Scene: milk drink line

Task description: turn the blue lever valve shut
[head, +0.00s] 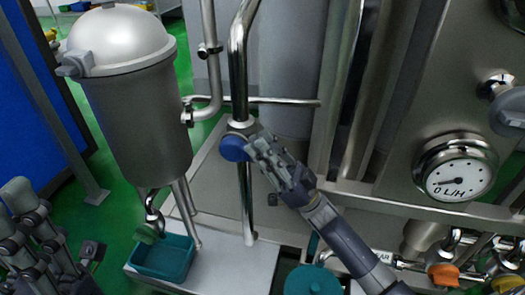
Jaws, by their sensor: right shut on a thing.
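The blue lever valve (235,148) sits on the vertical steel pipe left of centre in the head view. Its blue part faces me and shows as a rounded shape at the pipe. My right gripper (258,146) comes up from the lower right and is shut on the valve's lever, its fingers covering part of it. The lever's exact angle is hidden by the fingers. Part of my left arm (35,235) shows at the lower left; whether its gripper is open or shut does not show clearly.
A steel tank with a domed lid (130,105) stands at the left, with a green-handled outlet (148,233) above a teal tray (163,258). A flow gauge (456,168) is on the right panel.

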